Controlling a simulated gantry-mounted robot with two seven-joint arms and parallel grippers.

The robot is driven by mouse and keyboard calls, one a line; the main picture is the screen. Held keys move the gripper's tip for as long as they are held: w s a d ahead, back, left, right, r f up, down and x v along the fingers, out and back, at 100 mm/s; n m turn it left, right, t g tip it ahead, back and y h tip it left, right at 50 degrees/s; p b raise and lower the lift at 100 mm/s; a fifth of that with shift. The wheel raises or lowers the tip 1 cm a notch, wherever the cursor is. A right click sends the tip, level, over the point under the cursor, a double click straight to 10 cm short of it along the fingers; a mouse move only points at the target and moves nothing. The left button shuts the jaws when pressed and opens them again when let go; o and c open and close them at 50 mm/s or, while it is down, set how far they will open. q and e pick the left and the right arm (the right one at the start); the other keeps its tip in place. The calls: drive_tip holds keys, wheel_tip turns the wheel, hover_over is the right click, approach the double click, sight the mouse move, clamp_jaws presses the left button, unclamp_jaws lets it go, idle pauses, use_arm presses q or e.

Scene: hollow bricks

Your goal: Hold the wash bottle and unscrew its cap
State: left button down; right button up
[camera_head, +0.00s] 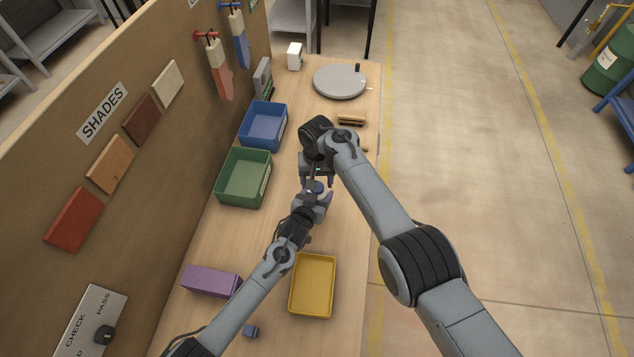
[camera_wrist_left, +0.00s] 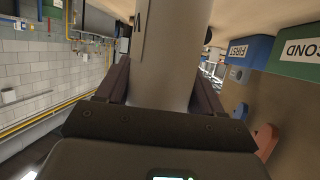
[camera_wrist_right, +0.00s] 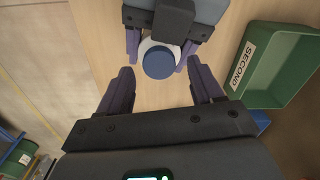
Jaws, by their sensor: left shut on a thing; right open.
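The wash bottle is between my left gripper's fingers, and its pale body (camera_wrist_left: 166,55) fills the middle of the left wrist view. Its round blue cap (camera_wrist_right: 159,62) faces the right wrist camera; the cap (camera_head: 317,187) also shows small in the head view. My left gripper (camera_head: 322,197) is shut on the bottle over the middle of the table. My right gripper (camera_wrist_right: 162,76) is open just above the bottle, its fingers spread to either side of the cap and apart from it. In the head view the right arm partly hides the bottle.
A green bin (camera_head: 232,203) and a blue bin (camera_head: 247,139) stand left of the grippers, along the board. A yellow tray (camera_head: 296,309) and a purple block (camera_head: 210,281) lie nearer. A grey turntable (camera_head: 340,79) and a brush (camera_head: 351,119) are farther back.

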drive_tip(key=shift+d+r, duration=0.1)
drive_tip(key=shift+r, duration=1.25)
drive_tip(key=shift+c, duration=0.4)
drive_tip(key=shift+d+r+m, duration=0.15)
drive_tip(key=shift+d+m, duration=0.05)
drive_tip(key=shift+m, duration=0.3)
drive_tip(key=r+m, duration=0.2)
drive_tip(key=w+r+m, duration=0.1)
drive_tip(key=shift+d+m, duration=0.3)
drive_tip(key=shift+m, duration=0.1)
drive_tip(key=f, duration=0.1)
drive_tip(key=f+m, duration=0.1)
drive_tip(key=f, duration=0.1)
drive_tip(key=s+a+f+m, duration=0.1)
drive_tip(key=f, duration=0.1)
drive_tip(key=shift+f, duration=1.4)
